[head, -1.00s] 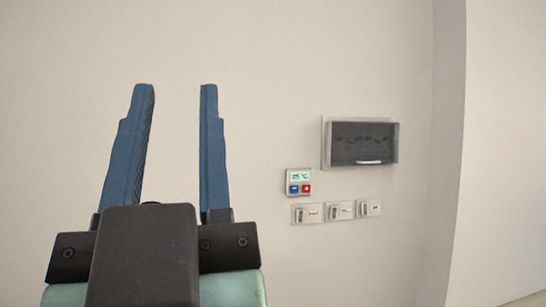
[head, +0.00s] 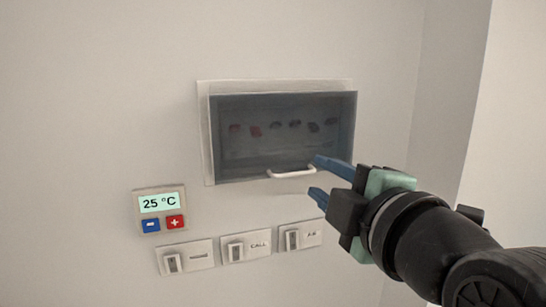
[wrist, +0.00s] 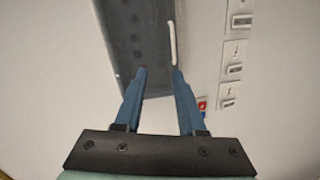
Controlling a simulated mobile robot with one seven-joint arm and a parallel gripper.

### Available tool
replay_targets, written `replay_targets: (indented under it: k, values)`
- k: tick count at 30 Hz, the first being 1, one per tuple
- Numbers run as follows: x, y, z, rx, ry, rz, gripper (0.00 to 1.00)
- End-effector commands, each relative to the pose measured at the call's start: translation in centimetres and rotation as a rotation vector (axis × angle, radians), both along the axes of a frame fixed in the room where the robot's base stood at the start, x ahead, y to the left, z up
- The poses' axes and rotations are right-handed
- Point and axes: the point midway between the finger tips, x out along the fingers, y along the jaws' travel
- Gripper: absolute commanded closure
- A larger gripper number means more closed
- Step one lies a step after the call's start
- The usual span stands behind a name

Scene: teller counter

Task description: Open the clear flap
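The clear flap (head: 285,165) is a smoky see-through cover on a wall box, and it is closed. Several red and dark switches show behind it. A white bar handle (head: 292,173) sits along its lower edge; in the wrist view the handle (wrist: 172,42) runs upright near the right finger. My gripper (head: 318,178) has blue fingers and is open, just right of the handle in the head view. In the wrist view my gripper (wrist: 160,70) has its fingers spread with nothing held between them. I cannot tell whether a finger touches the flap.
A thermostat (head: 160,208) reading 25 °C, with blue and red buttons, is at the lower left of the box. A wall corner stands to the right. The wall left of the box is clear.

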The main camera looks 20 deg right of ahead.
Motion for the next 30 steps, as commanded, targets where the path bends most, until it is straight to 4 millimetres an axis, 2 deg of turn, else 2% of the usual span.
replay_targets:
  k: [1, 4, 8, 11, 24, 30]
  values:
    - [-0.3, -0.9, 0.1, -0.057, 0.035, 0.013, 0.61]
    - [-0.9, -1.8, -0.5, -0.149, 0.086, 0.045, 0.61]
    - [-1.0, -2.1, -1.0, -0.203, 0.114, 0.070, 0.61]
    - [-0.2, -2.1, -1.3, -0.210, 0.120, 0.076, 0.61]
    - [8.2, -1.7, -2.9, -0.207, 0.119, 0.075, 0.61]
    - [10.6, -1.7, -3.6, -0.208, 0.116, 0.072, 0.61]
